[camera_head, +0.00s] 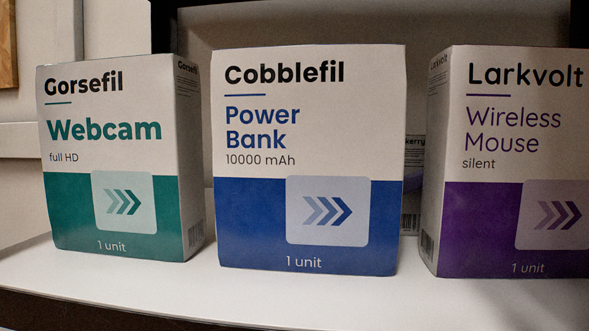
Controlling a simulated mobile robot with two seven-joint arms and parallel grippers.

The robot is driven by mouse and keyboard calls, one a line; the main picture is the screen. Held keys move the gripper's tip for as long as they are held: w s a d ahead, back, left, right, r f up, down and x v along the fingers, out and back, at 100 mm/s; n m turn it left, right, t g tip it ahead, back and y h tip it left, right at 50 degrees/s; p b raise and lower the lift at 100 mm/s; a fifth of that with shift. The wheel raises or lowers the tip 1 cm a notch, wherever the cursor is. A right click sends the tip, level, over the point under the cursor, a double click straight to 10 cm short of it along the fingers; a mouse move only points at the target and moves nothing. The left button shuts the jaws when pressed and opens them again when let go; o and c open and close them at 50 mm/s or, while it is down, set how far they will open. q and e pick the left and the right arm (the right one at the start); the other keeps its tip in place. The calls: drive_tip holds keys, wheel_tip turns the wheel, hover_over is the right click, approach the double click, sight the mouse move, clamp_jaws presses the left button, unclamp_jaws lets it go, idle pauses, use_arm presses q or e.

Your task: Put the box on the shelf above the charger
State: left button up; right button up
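Three upright boxes stand in a row on a white shelf (120,290). The left one is a white and teal Gorsefil Webcam box (75,105). The middle one is a white and blue Cobblefil Power Bank box (250,215). The right one is a white and purple Larkvolt Wireless Mouse box (470,225), cut off by the right edge. No box labelled as a charger can be read. Which box the task means cannot be told from this view. Neither of my grippers is in view.
Another box (412,190) stands behind, between the power bank and mouse boxes, mostly hidden; only "kerry" and a barcode show. The shelf's dark front edge (90,315) runs along the lower left. Narrow gaps separate the front boxes. A bare strip of shelf lies before them.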

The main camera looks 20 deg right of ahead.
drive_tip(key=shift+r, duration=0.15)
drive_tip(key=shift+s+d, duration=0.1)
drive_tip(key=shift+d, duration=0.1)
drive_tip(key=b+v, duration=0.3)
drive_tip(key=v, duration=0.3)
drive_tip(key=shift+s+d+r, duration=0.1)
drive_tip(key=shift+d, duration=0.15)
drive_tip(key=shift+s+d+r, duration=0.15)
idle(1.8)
